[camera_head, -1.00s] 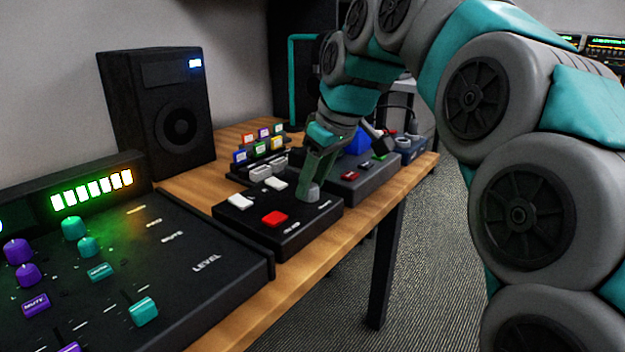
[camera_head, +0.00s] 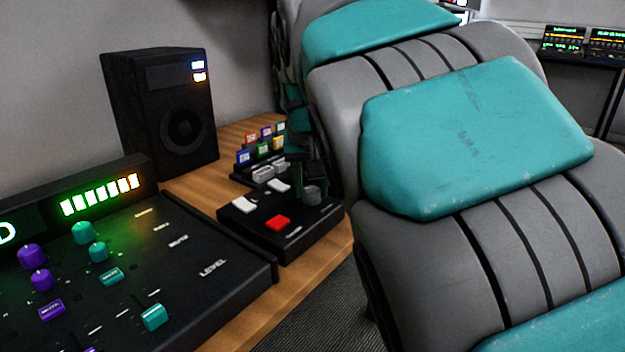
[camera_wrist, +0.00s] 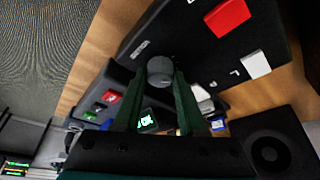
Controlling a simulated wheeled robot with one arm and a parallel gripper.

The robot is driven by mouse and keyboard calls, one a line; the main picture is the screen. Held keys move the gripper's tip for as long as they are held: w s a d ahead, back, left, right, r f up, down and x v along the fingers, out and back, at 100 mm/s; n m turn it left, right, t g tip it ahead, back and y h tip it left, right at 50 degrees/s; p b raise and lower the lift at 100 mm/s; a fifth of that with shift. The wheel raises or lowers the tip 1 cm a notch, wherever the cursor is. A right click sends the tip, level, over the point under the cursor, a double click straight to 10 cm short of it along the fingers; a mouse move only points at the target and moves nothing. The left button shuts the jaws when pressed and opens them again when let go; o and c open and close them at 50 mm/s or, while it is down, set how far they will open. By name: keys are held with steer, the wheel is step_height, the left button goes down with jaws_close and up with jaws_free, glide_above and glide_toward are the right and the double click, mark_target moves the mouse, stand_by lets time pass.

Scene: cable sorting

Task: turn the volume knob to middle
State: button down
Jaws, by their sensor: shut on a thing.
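A grey round knob (camera_head: 312,195), which I take as the volume knob, stands on the right part of a small black control box (camera_head: 262,238). Its label is too small to read. In the wrist view the knob (camera_wrist: 160,70) sits between the tips of my two dark green fingers. My gripper (camera_wrist: 159,74) is shut on it, with a finger on each side. In the head view my gripper (camera_head: 310,181) reaches the knob from above and behind, and my arm hides part of it. Which way the knob points cannot be made out.
The box also bears a red button (camera_head: 278,222) and two white switches. A mixer (camera_head: 200,285) with purple and teal knobs lies at front left. A black speaker (camera_head: 160,115) with a lit display stands behind. The wooden table edge (camera_head: 320,262) is close by.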

steer(key=m+h+p, duration=0.1)
steer(key=m, duration=0.1)
steer(key=shift+a+r+m, duration=0.1)
steer(key=shift+m, duration=0.3)
steer(key=shift+w+a+m+g+h+p, duration=0.15)
steer(key=shift+m+h+p, duration=0.3)
steer(key=shift+m, duration=0.65)
steer(key=shift+s+d+m+g+h+p, duration=0.1)
steer(key=shift+m+g+h+p, duration=0.25)
steer(key=shift+m, duration=0.75)
steer(key=shift+c, duration=2.3)
jaws_free()
steer(key=v, duration=0.7)
steer(key=shift+a+r, duration=0.25)
